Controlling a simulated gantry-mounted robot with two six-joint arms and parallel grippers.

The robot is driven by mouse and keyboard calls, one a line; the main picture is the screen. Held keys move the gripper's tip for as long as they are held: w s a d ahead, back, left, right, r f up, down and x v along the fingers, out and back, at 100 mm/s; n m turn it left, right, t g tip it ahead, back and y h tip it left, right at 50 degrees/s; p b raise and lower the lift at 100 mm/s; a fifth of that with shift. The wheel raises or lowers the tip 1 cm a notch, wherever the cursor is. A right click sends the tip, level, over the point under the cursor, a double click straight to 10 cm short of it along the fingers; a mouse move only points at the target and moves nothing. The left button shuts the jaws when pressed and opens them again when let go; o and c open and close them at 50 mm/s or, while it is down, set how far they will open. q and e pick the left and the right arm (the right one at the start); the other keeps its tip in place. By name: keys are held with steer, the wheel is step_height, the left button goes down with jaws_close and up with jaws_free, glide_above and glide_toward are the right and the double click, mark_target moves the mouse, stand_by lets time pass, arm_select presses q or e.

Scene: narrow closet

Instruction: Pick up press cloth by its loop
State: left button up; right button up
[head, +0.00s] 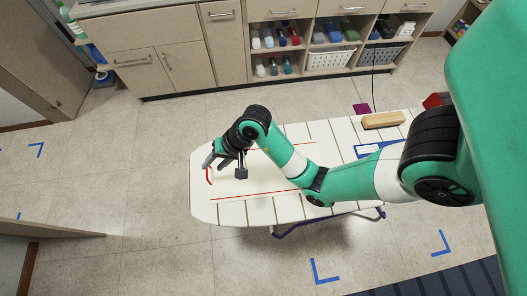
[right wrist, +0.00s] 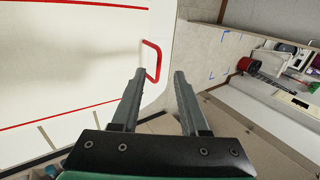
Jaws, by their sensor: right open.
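The press cloth (head: 262,182) is a white sheet with red edge lines, lying flat on the striped ironing board (head: 203,210). Its red loop (head: 208,177) sticks out at the left end of the board. In the right wrist view the cloth (right wrist: 70,60) fills the upper left and the loop (right wrist: 158,62) stands near the fingertips. My right gripper (head: 209,160) is open and empty above that end. In the wrist view its fingertips (right wrist: 160,72) are spread, with the loop close to the left finger; contact cannot be told. My left gripper is not in view.
A wooden block (head: 383,120), a blue-edged item (head: 366,151) and a partly hidden red object (head: 432,101) are at the board's right end. Cabinets (head: 180,62) and shelves with bottles and baskets (head: 330,59) line the back. Floor left of the board is clear.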

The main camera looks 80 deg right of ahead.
mark_target(207, 174)
steer(key=shift+x, duration=1)
steer(key=b+x, duration=0.2)
steer(key=x, duration=0.2)
steer(key=shift+a+f+b, duration=0.15)
steer(key=shift+f+b, duration=0.25)
steer(key=shift+f, duration=0.05)
steer(key=shift+w+f, duration=0.1)
steer(key=shift+w, duration=0.05)
jaws_close()
